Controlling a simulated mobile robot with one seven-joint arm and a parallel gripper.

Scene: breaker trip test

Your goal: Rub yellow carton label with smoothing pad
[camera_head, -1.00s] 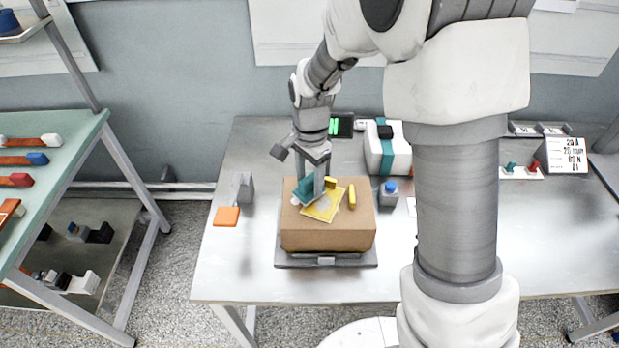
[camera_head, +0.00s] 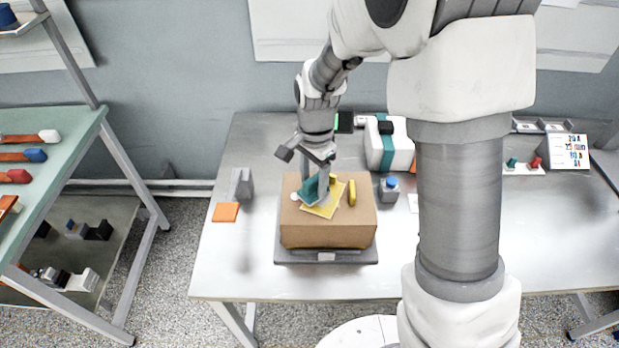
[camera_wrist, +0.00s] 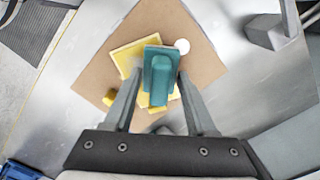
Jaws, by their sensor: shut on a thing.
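The brown carton (camera_head: 325,233) sits on a grey base plate on the metal table. The yellow label (camera_head: 325,208) lies on its top face, and also shows in the wrist view (camera_wrist: 124,60). My gripper (camera_head: 318,178) is shut on the teal smoothing pad (camera_head: 311,190) by its raised grip. In the wrist view the pad (camera_wrist: 160,72) lies between my two fingers and covers part of the label. The pad is tilted in the head view; whether its whole face touches the label I cannot tell. A small yellow block (camera_head: 351,192) and a white disc (camera_wrist: 182,46) are on the carton top.
A grey block (camera_head: 242,184) and an orange square (camera_head: 226,212) lie left of the carton. A white box with a teal band (camera_head: 388,150) and a blue-topped button box (camera_head: 389,188) stand to the right. The front of the table is clear.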

